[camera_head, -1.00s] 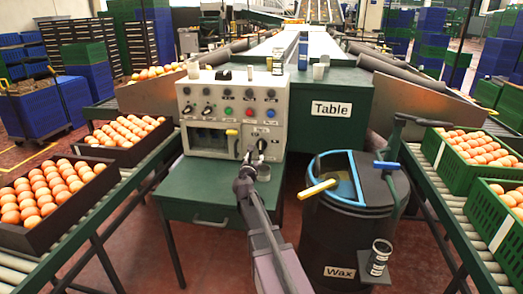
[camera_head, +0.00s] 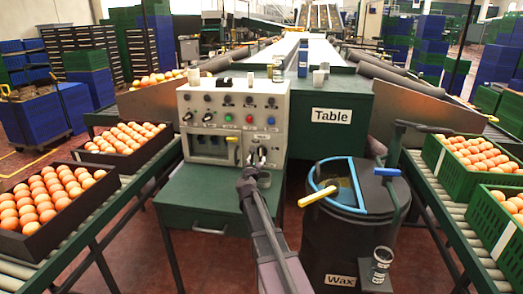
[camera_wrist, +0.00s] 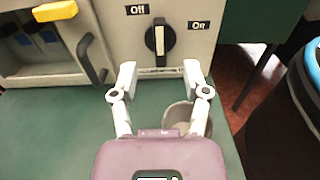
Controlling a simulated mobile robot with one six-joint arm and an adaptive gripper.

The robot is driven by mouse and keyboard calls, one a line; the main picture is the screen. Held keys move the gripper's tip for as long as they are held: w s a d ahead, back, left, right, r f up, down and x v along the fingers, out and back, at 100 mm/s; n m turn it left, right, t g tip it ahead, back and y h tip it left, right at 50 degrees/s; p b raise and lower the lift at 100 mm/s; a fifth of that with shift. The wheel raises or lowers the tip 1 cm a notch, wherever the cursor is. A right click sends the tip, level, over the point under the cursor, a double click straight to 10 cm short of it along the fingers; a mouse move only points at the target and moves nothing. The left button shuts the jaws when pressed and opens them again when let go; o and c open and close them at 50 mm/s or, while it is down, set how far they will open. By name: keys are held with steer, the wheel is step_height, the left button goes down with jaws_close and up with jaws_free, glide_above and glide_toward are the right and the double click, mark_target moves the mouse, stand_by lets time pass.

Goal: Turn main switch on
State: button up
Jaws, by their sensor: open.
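The main switch is a black rotary knob (camera_wrist: 159,38) on the pale control panel (camera_head: 203,101). In the wrist view its handle stands upright, between the "Off" label (camera_wrist: 138,10) on the left and the "On" label (camera_wrist: 199,25) on the right. My gripper (camera_wrist: 160,75) is open, with its two fingers spread just below the knob, one to each side. Nothing is between the fingers, and they appear apart from the knob. In the head view my gripper (camera_head: 252,170) is in front of the panel's lower right and partly hides that area.
A grey cup (camera_wrist: 187,117) stands on the green table (camera_head: 190,200) below my gripper. A yellow handle (camera_wrist: 90,58) is left of the knob. The black wax barrel (camera_head: 345,250) stands to the right. Egg trays (camera_head: 60,228) lie on the left conveyor.

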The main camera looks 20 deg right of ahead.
mark_target(261, 149)
steer(key=x, duration=0.9)
steer(key=shift+w+d, duration=0.25)
